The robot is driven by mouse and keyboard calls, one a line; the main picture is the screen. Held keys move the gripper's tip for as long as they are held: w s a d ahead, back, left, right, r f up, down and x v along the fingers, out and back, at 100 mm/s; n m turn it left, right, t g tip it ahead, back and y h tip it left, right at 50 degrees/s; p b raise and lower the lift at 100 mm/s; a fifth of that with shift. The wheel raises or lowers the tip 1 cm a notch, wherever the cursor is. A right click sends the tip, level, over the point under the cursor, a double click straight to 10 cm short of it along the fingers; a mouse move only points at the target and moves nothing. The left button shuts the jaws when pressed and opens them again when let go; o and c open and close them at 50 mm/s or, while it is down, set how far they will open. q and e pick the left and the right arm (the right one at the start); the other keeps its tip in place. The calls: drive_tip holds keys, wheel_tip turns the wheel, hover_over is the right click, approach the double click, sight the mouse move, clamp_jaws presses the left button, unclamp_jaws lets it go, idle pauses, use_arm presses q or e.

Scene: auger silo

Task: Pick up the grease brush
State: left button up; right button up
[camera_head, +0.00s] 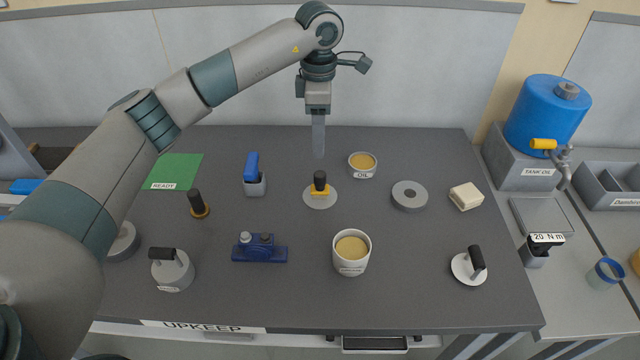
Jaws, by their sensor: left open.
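My left gripper (318,152) hangs pointing down over the back middle of the dark table (420,300). It is open and seen edge-on, with nothing visible in it. Just below it in the picture, a black-handled tool with a yellow collar (320,184) stands on a pale round disc (320,201); the gripper looks apart from it. A dark-handled tool with a brass-coloured round foot (198,206) stands farther left. No label marks either as the grease brush, so I cannot tell which it is. My right gripper is out of view.
A blue-topped tool (253,177), an oil dish (362,164), a grey ring (409,196) and a pale block (466,196) stand nearby. A tub of yellowish paste (351,265), a blue fixture (259,250) and black-handled discs (172,270) stand in front. A blue tank (545,110) is at right.

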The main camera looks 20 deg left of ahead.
sight(320, 173)
use_arm(q)
wheel_tip(320, 173, down, 8)
drive_tip(key=p, duration=0.3)
drive_tip(key=shift+f, duration=0.25)
drive_tip(key=shift+f+p, duration=0.3)
drive_tip(key=shift+f, duration=0.3)
drive_tip(key=shift+f, duration=0.1)
drive_tip(key=shift+s+d+f+p, duration=0.1)
drive_tip(key=shift+s+f+p, duration=0.05)
drive_tip(key=shift+f+p, duration=0.35)
drive_tip(key=shift+s+d+f+p, duration=0.15)
drive_tip(key=shift+f+p, duration=0.2)
drive_tip(key=shift+p, duration=0.25)
wheel_tip(320, 173, down, 2)
drive_tip(key=shift+s+f+p, duration=0.1)
drive_tip(key=shift+p, duration=0.45)
drive_tip(key=shift+f, duration=0.55)
drive_tip(key=c, duration=1.1)
